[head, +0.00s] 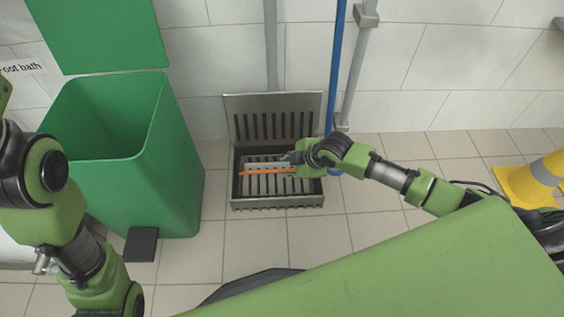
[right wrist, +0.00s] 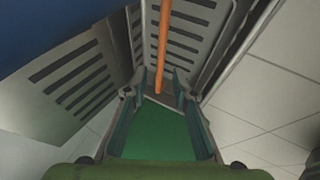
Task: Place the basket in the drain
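The drain (head: 236,190) is a metal box on the floor by the wall, its slotted lid (head: 275,104) raised at the back. The grey slotted basket (head: 268,184) with an orange handle (head: 258,173) lies within the drain's rim in the head view; how deep it sits I cannot tell. My right gripper (head: 290,161) is over the drain's right part, at the handle's right end. In the right wrist view its two fingers (right wrist: 155,90) stand apart, with the handle (right wrist: 162,40) showing between and beyond the tips. My left arm shows at the left; its gripper is not visible.
A green bin (head: 175,165) with a raised lid stands left of the drain. A blue pipe (head: 338,65) and grey pipes (head: 271,45) run down the wall. A yellow object (head: 525,185) stands at far right. Tiles in front of the drain are clear.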

